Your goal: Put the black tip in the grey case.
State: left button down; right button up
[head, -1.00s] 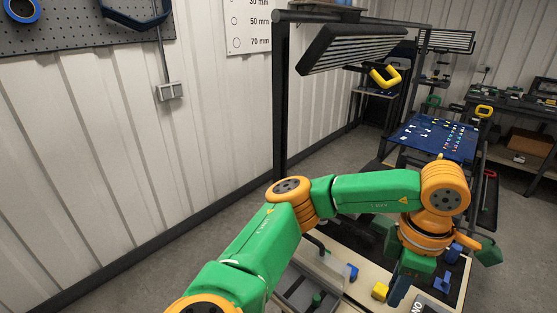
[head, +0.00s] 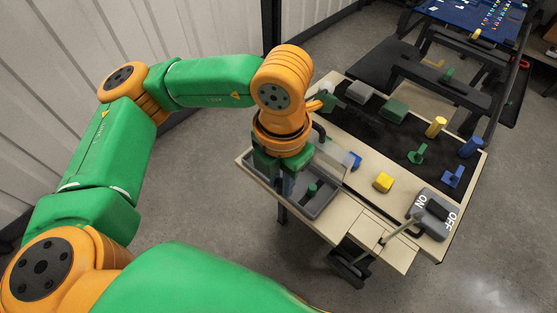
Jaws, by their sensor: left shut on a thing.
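The grey case (head: 322,206) lies open at the left end of the workbench, with a small green knob (head: 312,189) inside it. My left gripper (head: 288,188) points down over the case's left part, its fingers shut. The thing between its fingers is hidden or too small to make out. No black tip shows clearly anywhere else on the bench. I cannot tell how high the fingertips are above the case floor. My right gripper is not in view.
On the bench to the right are a yellow block (head: 383,182), a blue piece (head: 355,161), a green piece (head: 418,154), a yellow cylinder (head: 436,127) and a grey ON/OFF switch box (head: 437,222) with a lever. A dark mat covers the bench's back.

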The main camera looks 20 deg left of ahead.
pick_arm(q)
jog(key=w+f, duration=0.2)
jog(key=w, duration=0.1)
jog(key=w+a+f+p, duration=0.1)
jog(key=w+f, duration=0.2)
jog(key=w+f+p, duration=0.1)
jog(key=w+f, duration=0.1)
jog(key=w, duration=0.1)
jog(key=shift+w+a+f, duration=0.15)
jog(key=shift+a+f, duration=0.1)
jog(key=shift+a, duration=0.15)
notch_tip(320, 180, down, 4)
jog(key=shift+w+r+p, duration=0.1)
jog(key=shift+r+p, duration=0.15)
jog(key=shift+p, duration=0.05)
jog(key=shift+f, duration=0.15)
jog(key=c, duration=1.2)
grip_release()
jog(key=shift+f+b, duration=0.1)
jog(key=shift+b, duration=0.2)
jog(key=o, duration=0.4)
jog(key=shift+o, duration=0.2)
jog(key=shift+r, duration=0.2)
